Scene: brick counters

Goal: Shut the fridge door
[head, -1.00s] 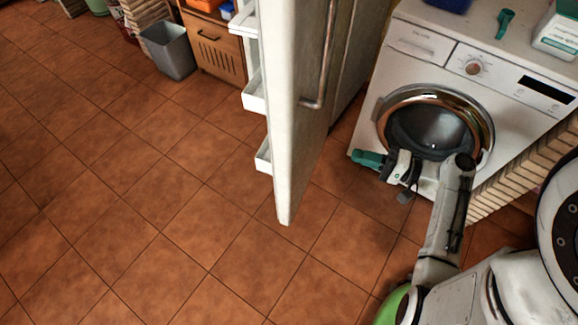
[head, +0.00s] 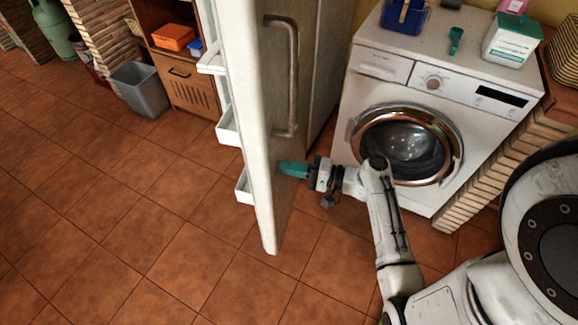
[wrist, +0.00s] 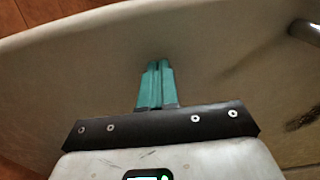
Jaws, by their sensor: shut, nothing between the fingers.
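The fridge door (head: 240,110) stands wide open in the head view, its edge toward me. Its inner shelves (head: 229,132) face left and its metal handle (head: 291,80) is on the right-hand outer face. My gripper (head: 282,168) is at that outer face, low and below the handle, pointing left. In the wrist view the teal fingers (wrist: 156,72) are together and empty, in front of the pale door panel (wrist: 80,80). The handle's end (wrist: 306,32) shows at the upper right there. Whether the fingertips touch the door I cannot tell.
A washing machine (head: 372,95) stands right of the fridge, with a blue basket (head: 405,18) and a detergent box (head: 511,40) on top. A grey bin (head: 139,89) and a wooden cabinet (head: 186,85) stand behind left. The tiled floor (head: 120,220) left of the door is clear.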

